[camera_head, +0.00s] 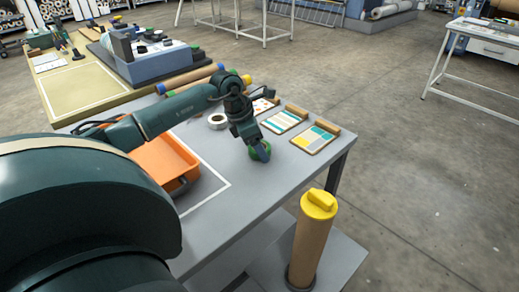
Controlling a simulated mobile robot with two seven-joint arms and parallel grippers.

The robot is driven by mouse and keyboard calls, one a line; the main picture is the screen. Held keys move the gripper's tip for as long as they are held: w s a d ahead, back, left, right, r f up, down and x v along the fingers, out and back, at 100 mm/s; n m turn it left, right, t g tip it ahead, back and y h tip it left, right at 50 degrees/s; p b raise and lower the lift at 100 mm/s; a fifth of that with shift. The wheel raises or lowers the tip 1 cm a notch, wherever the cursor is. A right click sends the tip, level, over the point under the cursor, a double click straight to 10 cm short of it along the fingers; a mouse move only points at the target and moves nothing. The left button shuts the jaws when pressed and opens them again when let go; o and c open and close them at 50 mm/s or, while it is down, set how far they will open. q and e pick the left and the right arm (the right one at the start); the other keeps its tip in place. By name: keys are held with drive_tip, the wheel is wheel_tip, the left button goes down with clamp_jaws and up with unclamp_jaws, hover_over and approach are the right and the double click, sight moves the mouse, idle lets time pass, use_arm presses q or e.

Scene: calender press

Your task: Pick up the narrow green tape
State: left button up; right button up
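The green tape (252,155) is a small green roll near the right edge of the grey table (238,192). My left gripper (260,153) points down right at the tape, and its fingers overlap the roll and hide part of it. I cannot tell whether the fingers are closed on the tape or only around it, nor whether the tape touches the tabletop. My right gripper is not in view.
Sample boards (313,139) line the back right edge. An orange tray (166,163) sits left. A brown roll with a yellow cap (319,205) stands off the table's front right.

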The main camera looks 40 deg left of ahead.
use_arm(q)
drive_tip(key=c, duration=0.8)
drive_tip(key=shift+r, duration=0.1)
